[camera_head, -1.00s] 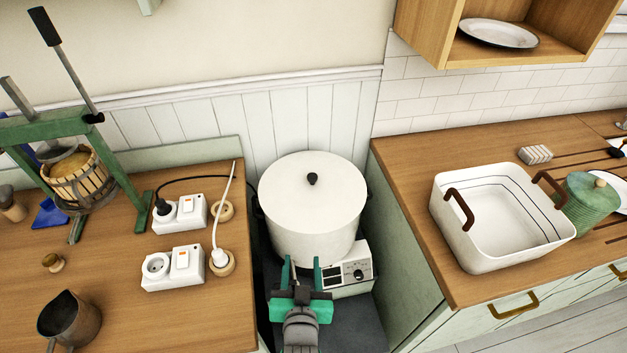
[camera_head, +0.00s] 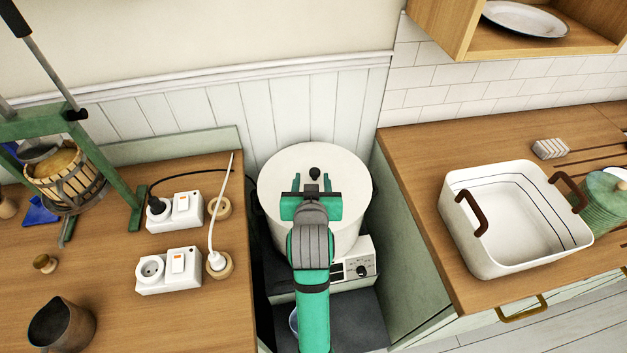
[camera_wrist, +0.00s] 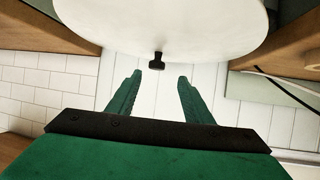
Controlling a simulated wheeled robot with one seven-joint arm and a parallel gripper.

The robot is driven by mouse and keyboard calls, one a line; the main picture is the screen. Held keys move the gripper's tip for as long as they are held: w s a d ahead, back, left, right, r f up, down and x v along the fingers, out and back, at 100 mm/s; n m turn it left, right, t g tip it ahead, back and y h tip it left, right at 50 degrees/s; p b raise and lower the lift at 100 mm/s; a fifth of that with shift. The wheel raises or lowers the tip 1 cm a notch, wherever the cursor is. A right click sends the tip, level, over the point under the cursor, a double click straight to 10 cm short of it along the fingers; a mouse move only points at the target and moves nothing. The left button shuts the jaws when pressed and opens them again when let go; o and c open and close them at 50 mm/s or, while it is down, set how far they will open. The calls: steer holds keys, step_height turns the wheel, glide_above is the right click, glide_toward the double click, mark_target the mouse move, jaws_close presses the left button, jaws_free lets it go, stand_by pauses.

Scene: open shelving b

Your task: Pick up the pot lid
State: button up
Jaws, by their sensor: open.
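The white pot lid (camera_head: 288,172) with a small black knob (camera_head: 315,173) lies on top of the large white pot (camera_head: 282,236), in the gap between two counters. My gripper (camera_head: 312,182) is open and empty, over the front part of the lid with its fingers pointing toward the knob. In the wrist view the lid (camera_wrist: 200,25) fills the top, and the knob (camera_wrist: 158,62) stands out just beyond and between the open fingertips (camera_wrist: 159,76). My gripper and arm hide part of the pot's front.
The pot stands on a white hotplate (camera_head: 361,262) with a dial. The left counter (camera_head: 110,290) holds socket boxes (camera_head: 176,213), a press (camera_head: 68,180) and a metal jug (camera_head: 62,325). The right counter (camera_head: 420,155) holds a white basin (camera_head: 480,245) and a green jar (camera_head: 603,205).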

mark_target(315, 171)
steer(key=shift+d+f+x, duration=0.1)
steer(key=shift+d+x, duration=0.1)
steer(key=shift+x, duration=1.55)
steer(key=shift+d+f+x, duration=0.1)
steer(key=shift+d+x, duration=0.05)
steer(key=shift+x, duration=1.6)
steer(key=shift+s+r, duration=0.1)
jaws_close()
